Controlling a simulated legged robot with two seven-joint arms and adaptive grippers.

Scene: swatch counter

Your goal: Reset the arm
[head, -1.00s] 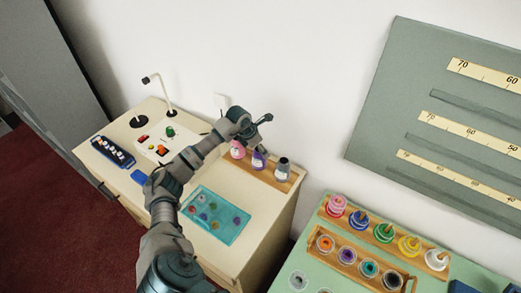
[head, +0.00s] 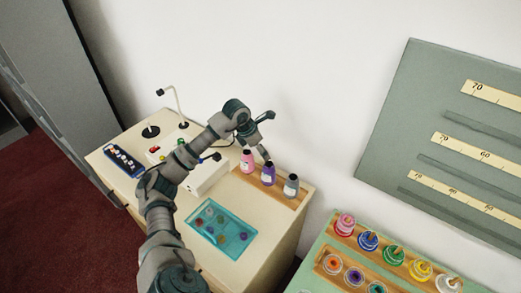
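My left arm rises from the bottom left of the head view and reaches over the cream counter (head: 262,241). My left gripper (head: 269,136) is at its far end, above and behind the row of bottles. Its fingers look spread apart, with nothing visible between them. The lower finger comes close to the purple bottle (head: 268,174) in the picture; whether it touches cannot be told. A pink bottle (head: 247,163) and a grey bottle (head: 291,187) stand upright on either side of it in a wooden rack. My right gripper is not in view.
A teal tray (head: 243,257) with several round pieces lies right of my arm. A white box (head: 207,177), a blue holder (head: 124,160) and a lamp (head: 181,104) stand further back. A green table (head: 313,276) with wooden racks is at lower right; a wall board (head: 405,130) hangs above.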

